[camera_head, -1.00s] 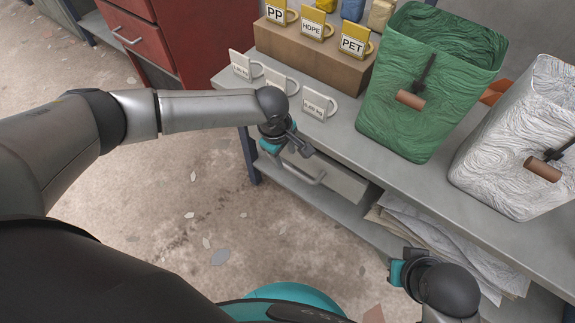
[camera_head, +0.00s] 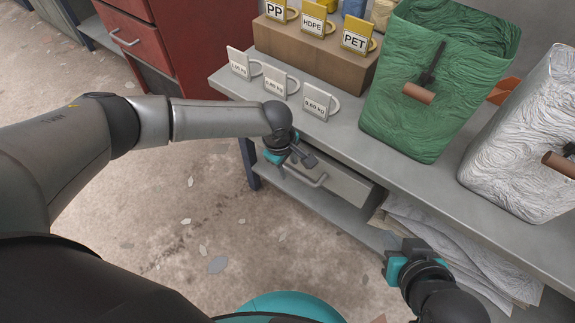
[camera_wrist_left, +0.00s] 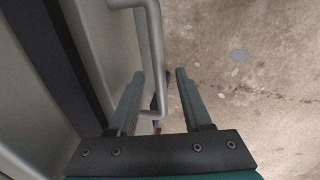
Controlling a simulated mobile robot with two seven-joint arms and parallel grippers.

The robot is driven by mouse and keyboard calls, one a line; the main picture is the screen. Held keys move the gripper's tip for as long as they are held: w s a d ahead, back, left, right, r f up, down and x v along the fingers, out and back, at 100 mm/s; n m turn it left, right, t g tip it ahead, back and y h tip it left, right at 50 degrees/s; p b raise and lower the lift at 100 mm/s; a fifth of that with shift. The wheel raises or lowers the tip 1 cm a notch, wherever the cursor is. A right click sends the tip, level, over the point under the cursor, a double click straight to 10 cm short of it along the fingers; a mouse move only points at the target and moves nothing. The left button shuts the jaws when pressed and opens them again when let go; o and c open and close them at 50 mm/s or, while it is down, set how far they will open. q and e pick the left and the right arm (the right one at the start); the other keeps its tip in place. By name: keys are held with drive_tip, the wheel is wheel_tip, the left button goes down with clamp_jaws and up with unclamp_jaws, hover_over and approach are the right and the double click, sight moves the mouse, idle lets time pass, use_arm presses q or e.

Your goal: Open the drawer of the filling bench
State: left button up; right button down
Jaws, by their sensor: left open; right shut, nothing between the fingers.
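The filling bench (camera_head: 405,188) has a grey drawer (camera_head: 345,187) under its top, with a bent bar handle (camera_head: 312,181) on the front. The drawer front sits close under the bench top and appears shut. My left gripper (camera_head: 308,162) is open at the handle. In the left wrist view, the handle (camera_wrist_left: 154,55) passes between the two fingers of my left gripper (camera_wrist_left: 160,72); I cannot tell whether either finger touches it. The drawer front (camera_wrist_left: 105,60) is to the left there. My right gripper (camera_head: 390,245) is shut and empty, in front of the bench's lower shelf.
On the bench stand white tags (camera_head: 318,102), a brown block (camera_head: 300,45) with yellow tags, a green bin (camera_head: 420,110) and a white bin (camera_head: 525,150). Sacks (camera_head: 450,240) lie on the lower shelf. A red cabinet (camera_head: 140,40) stands at the left.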

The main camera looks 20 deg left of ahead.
use_arm(q)
drive_tip(key=shift+c, duration=0.3)
clamp_jaws()
idle(0.3)
idle(1.0)
